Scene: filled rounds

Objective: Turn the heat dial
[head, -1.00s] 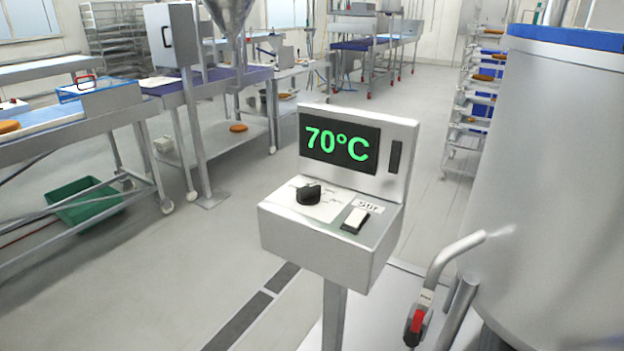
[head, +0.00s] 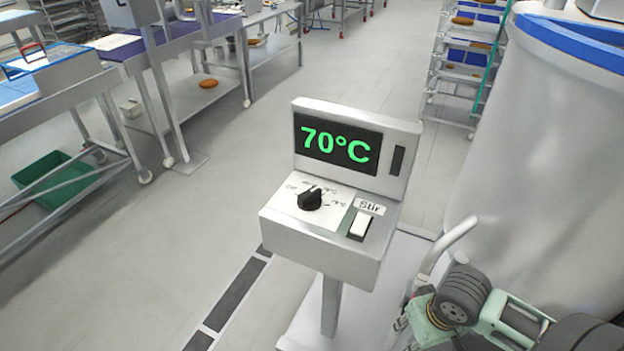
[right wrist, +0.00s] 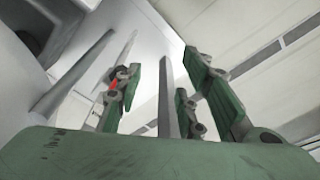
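The heat dial (head: 310,199) is a black knob on the sloped top of a grey control box (head: 315,240), with printed marks around it. Its pointer faces up and slightly left, away from the Off mark. A display (head: 337,144) above it reads 70°C in green. A white Stir switch (head: 361,226) sits right of the dial. My right gripper (head: 418,308) is low at the lower right, apart from the dial. In the right wrist view its green fingers (right wrist: 162,65) stand apart with nothing held; the dial is not visible there. My left gripper is out of view.
A large steel tank (head: 560,150) with a blue rim stands at the right, its bent pipe (head: 446,245) near my right gripper. A rack (head: 470,60) is behind it. Steel tables (head: 65,85) and a green bin (head: 55,180) are at the left. Floor left of the box is clear.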

